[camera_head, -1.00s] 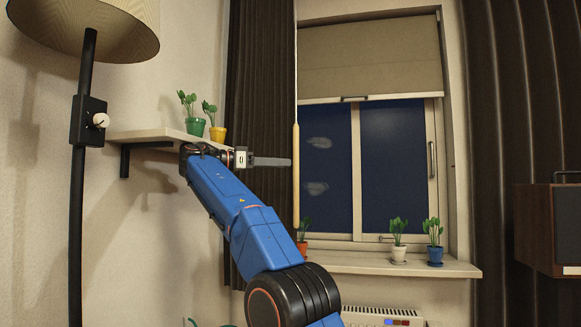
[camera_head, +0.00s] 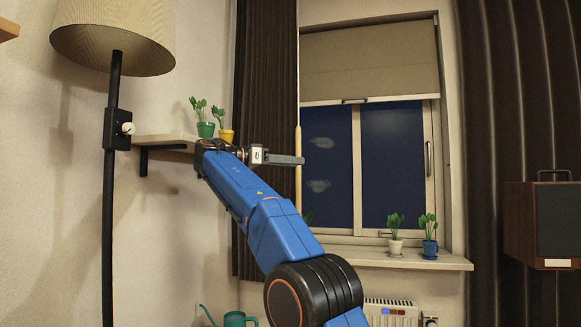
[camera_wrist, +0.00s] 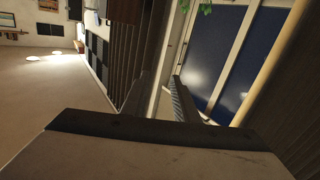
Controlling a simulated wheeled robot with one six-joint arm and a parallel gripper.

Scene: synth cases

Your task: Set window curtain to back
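Dark brown pleated curtains hang at both sides of the window, one on the left (camera_head: 258,80) and one on the right (camera_head: 492,130). A pale wooden wand (camera_head: 298,136) hangs upright on a thin cord at the left curtain's inner edge. My gripper (camera_head: 288,160) is level with the wand, and its fingertips overlap the wand in the head view. In the wrist view my gripper (camera_wrist: 160,82) has its two fingers apart with nothing between them. The wand (camera_wrist: 276,66) passes outside the fingers, to their right. Contact cannot be told.
A beige blind (camera_head: 370,62) covers the window's upper part. Potted plants (camera_head: 395,246) stand on the sill. A shelf (camera_head: 165,141) with two plants is behind my arm. A floor lamp (camera_head: 114,68) stands left, a wooden cabinet (camera_head: 528,228) right, a green watering can (camera_head: 235,319) low down.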

